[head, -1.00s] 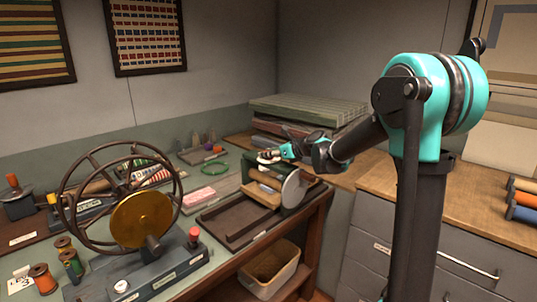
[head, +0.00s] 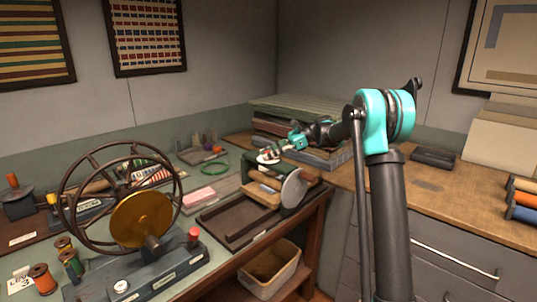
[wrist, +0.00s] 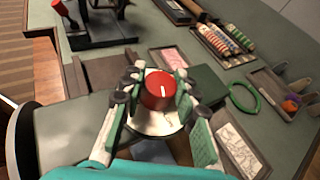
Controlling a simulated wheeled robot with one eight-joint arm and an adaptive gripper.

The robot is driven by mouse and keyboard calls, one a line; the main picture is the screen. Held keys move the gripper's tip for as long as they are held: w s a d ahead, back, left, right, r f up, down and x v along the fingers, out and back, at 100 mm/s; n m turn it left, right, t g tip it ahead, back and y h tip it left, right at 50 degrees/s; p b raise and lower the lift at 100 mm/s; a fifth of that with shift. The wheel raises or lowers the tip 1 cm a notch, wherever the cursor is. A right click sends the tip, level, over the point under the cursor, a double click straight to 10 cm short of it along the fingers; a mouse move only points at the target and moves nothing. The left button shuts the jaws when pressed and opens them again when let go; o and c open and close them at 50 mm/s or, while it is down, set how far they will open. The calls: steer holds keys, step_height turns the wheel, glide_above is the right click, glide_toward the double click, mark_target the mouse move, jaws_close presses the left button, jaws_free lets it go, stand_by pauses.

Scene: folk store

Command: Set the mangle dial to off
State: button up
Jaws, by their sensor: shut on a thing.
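The mangle (head: 263,186) stands on the bench, a green frame with wooden rollers and a pale disc at its right side. Its dial (wrist: 159,90) is a red knob with a white pointer line, on a pale round plate (wrist: 157,122) on top of the mangle. My gripper (wrist: 157,86) is around the knob, with a finger on each side, and shut on it. In the head view my gripper (head: 270,155) hides most of the knob. The pointer line points nearly straight up in the wrist view. The plate's markings are too small to read.
A winder with a large spoked wheel (head: 118,190) and brass disc stands at front left. A dark tray (head: 232,222) lies before the mangle. Stacked boards (head: 308,115) stand behind it. A green ring (head: 214,167) and a small tray with spools lie beyond.

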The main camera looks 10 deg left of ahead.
mark_target(268, 152)
steer(key=shift+n+g+h, duration=0.9)
steer(key=shift+n+g, duration=0.8)
steer(key=o, duration=1.2)
step_height(268, 152, up, 10)
steer(key=shift+f, duration=0.1)
